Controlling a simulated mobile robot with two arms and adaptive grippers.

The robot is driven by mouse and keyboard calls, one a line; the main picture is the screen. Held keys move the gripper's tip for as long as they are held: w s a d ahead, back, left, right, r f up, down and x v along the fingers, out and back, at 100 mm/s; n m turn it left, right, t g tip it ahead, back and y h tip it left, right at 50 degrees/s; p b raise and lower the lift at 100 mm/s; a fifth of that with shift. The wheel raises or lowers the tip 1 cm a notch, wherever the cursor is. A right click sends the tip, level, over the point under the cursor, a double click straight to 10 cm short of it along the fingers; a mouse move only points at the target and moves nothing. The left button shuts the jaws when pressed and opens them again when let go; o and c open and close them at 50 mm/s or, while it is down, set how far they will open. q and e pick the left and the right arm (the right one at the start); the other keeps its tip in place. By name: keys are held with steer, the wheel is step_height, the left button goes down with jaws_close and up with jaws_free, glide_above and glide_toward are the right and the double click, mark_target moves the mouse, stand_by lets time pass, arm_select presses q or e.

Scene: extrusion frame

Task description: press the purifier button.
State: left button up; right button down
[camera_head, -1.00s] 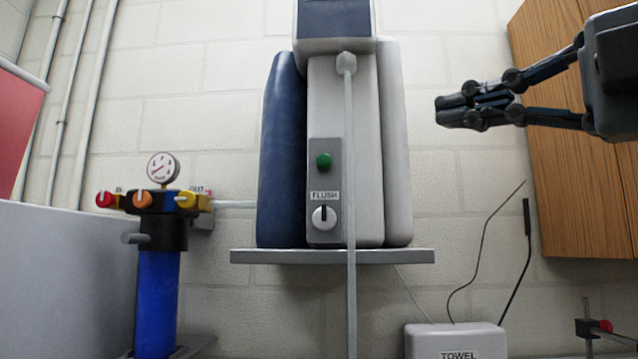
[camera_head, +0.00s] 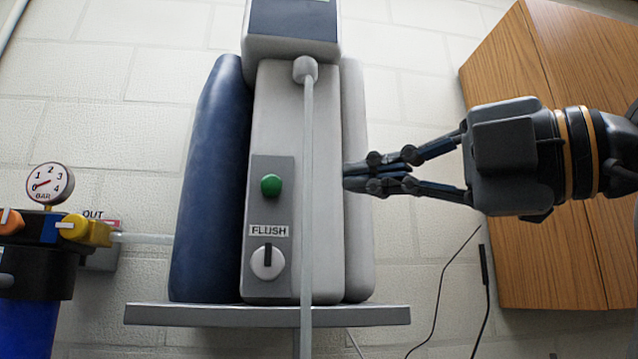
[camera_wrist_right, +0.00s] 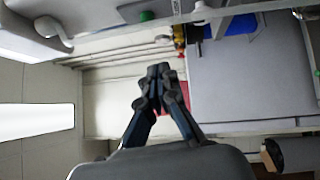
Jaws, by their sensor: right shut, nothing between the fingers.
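The purifier (camera_head: 270,100) stands on a grey wall shelf (camera_head: 260,315) in the head view, with a white front and a dark blue left side. Its green button (camera_head: 271,185) sits on a grey panel above a FLUSH knob (camera_head: 267,262). My right gripper (camera_head: 352,176) is shut and empty. Its tips point left and overlap the purifier's right side in the picture, right of the button at nearly its height. I cannot tell if they touch. In the right wrist view the closed fingers (camera_wrist_right: 158,72) show, and a green button (camera_wrist_right: 147,16) shows at the top. My left gripper is not in view.
A pale vertical tube (camera_head: 307,200) hangs down the purifier's front, between the button and my right gripper in the picture. A wooden cabinet (camera_head: 540,130) is behind my right arm. A gauge (camera_head: 48,184) and filter with coloured valves stand at the left.

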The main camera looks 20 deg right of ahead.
steer(key=p, duration=0.4)
glide_toward(271, 186)
steer(key=w+a, duration=0.2)
steer(key=a, duration=0.3)
steer(key=w, duration=0.1)
steer(key=w+d+p, duration=0.1)
steer(key=w+p, duration=0.1)
steer(key=shift+w+d+f, duration=0.15)
steer(key=shift+d+f, duration=0.05)
steer(key=shift+f, duration=0.05)
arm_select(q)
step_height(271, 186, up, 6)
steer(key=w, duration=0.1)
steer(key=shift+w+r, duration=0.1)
arm_select(e)
steer(key=shift+a, duration=0.15)
